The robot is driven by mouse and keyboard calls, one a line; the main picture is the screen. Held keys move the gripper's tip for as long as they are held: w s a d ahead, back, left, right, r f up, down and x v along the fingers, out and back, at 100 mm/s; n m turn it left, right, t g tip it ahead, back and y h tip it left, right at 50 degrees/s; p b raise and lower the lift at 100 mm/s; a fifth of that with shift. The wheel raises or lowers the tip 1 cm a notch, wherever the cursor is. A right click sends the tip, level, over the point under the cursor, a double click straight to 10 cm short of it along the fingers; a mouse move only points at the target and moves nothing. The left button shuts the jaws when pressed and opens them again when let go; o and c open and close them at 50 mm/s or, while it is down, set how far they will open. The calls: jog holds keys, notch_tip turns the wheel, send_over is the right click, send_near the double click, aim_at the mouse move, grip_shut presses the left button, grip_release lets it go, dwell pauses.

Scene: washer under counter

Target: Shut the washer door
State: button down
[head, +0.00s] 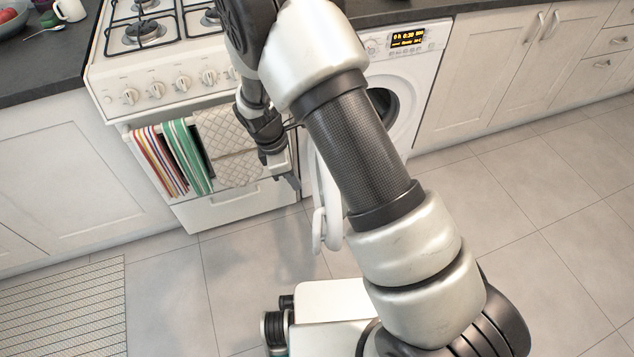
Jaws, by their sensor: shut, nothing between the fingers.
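The white washer (432,68) stands under the counter at the upper middle, with a lit display on its panel. Its round door (318,210) is open and swung out toward me, seen nearly edge-on as a white rim left of my arm. The dark drum opening shows just right of my arm. My gripper (291,181) is shut and empty, pointing down just left of the door, in front of the oven. I cannot tell whether it touches the door. My arm hides much of the washer front and part of the door.
A gas stove with an oven (235,205) stands left of the washer, with striped towels (173,158) on its front. Cabinets (510,65) line the right. A woven mat (65,310) lies at lower left. The tiled floor at right is clear.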

jog(key=shift+w+d+f+b, duration=0.1)
jog(key=shift+d+f+b, duration=0.45)
jog(key=shift+d+f, duration=0.8)
jog(key=shift+w+d+f+b, duration=0.15)
jog(key=shift+d+f+b, duration=0.55)
jog(key=shift+f, duration=1.15)
jog(key=shift+w+d+f+b, duration=0.1)
jog(key=shift+d+f+b, duration=0.3)
jog(key=shift+d+f, duration=1)
jog(key=shift+a+f, duration=0.15)
